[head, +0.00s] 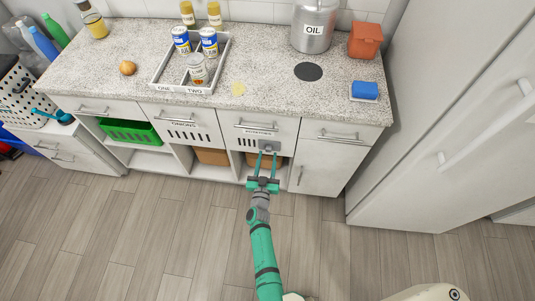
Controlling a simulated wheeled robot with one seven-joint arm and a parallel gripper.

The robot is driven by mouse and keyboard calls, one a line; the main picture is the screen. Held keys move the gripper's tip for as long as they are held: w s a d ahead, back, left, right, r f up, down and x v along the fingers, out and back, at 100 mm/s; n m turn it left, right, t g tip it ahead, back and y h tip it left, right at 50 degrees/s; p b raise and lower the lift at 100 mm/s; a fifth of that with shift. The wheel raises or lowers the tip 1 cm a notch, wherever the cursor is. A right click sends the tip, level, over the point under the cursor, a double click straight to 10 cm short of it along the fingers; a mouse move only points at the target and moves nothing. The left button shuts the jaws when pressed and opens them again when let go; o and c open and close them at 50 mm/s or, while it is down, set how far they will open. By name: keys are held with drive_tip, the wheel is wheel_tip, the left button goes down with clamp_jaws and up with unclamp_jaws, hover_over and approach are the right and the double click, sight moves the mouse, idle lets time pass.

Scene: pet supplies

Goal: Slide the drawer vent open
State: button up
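The white drawer labelled POTATOES (258,127) is closed under the counter, with a bar handle across its upper front. Dark vent slots show at the left of its lower front, and a grey vent plate (271,144) covers the right part. My gripper (267,154) is in front of this plate, pointing at it. Its two fingers are apart, with a gap visible between them. The fingertips overlap the plate's lower edge in the picture; I cannot tell whether they touch it. A small knob between the tips is too small to make out clearly.
The ONIONS drawer (181,124) with open slots is to the left. A cabinet door (325,167) stands right of the drawer, and a white fridge (455,130) stands further right. The counter (130,88) holds a divided tray (160,79) with cans. The floor in front is clear.

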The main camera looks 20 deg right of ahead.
drive_tip(key=v, duration=0.8)
idle(0.4)
drive_tip(key=s+a+r+n+y, duration=0.1)
drive_tip(key=s+a+r+y, duration=0.15)
drive_tip(key=s, duration=0.55)
drive_tip(key=s+a+r+n+y, duration=0.1)
drive_tip(key=s+a+r+n, duration=0.2)
drive_tip(key=s, duration=0.4)
drive_tip(key=s+a+r+y, duration=0.2)
drive_tip(key=s+r, duration=0.3)
drive_tip(key=s, duration=0.3)
drive_tip(key=s+a+r+y, duration=0.1)
drive_tip(key=s+a+r, duration=0.1)
drive_tip(key=s+r, duration=0.3)
drive_tip(key=s+a+r+n+g+y, duration=0.1)
drive_tip(key=s+a+r, duration=0.2)
drive_tip(key=s+r, duration=0.3)
wheel_tip(320, 180, up, 2)
drive_tip(key=shift+a+r, duration=0.1)
drive_tip(key=shift+a, duration=0.2)
